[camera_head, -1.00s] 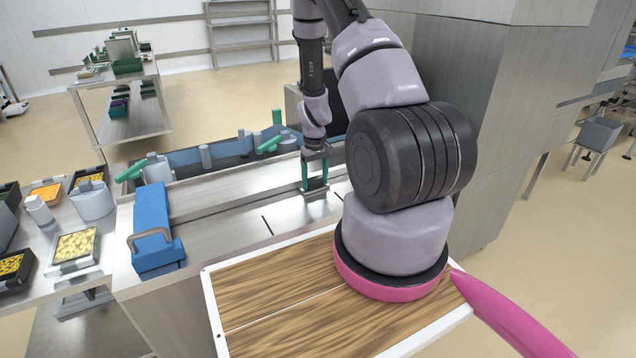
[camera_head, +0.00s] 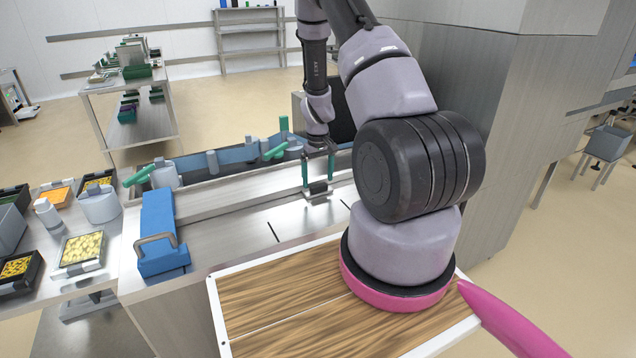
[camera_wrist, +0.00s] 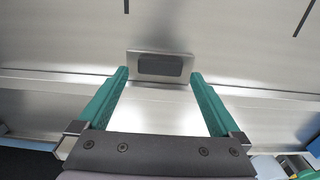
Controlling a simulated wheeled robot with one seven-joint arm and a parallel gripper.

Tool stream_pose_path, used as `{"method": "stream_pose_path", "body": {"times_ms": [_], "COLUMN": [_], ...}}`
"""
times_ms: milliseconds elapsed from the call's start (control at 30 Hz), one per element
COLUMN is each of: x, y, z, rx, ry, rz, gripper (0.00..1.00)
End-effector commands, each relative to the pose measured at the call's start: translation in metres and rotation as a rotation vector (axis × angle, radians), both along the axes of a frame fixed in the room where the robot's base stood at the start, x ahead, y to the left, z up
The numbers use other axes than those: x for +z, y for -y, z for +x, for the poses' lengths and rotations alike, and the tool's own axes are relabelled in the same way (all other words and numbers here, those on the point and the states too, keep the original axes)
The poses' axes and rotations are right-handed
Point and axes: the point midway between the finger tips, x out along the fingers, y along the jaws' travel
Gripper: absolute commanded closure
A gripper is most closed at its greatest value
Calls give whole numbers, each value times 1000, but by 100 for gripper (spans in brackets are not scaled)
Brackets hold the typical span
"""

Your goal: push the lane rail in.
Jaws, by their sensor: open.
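The lane rail appears to be the long steel strip (camera_head: 235,192) along the steel deck, with a small plate carrying a dark grip pad (camera_head: 318,187). In the wrist view the dark pad (camera_wrist: 160,65) sits on its steel plate (camera_wrist: 143,53), just ahead of the fingers. My gripper (camera_head: 318,180) has two green fingers, spread apart, pointing down at the pad. In the wrist view my gripper (camera_wrist: 159,77) is open, its fingertips to the left and right of the pad with gaps on both sides. Nothing is held. Whether the tips touch the plate cannot be told.
A blue block with a bow handle (camera_head: 160,233) stands at the deck's left end. A blue-walled channel with green handles (camera_head: 274,150) runs behind. A wood-topped board (camera_head: 270,305) lies in front. A tall steel cabinet (camera_head: 490,120) stands right. Thin dark slots mark the deck.

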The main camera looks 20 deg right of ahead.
Motion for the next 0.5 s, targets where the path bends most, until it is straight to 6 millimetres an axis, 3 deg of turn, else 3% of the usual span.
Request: {"method": "stream_pose_path", "body": {"times_ms": [300, 500], "x": [64, 83], "y": [0, 0], "z": [1, 1], "rx": [0, -1], "ry": [4, 4], "rz": [-1, -1], "gripper": [0, 0]}}
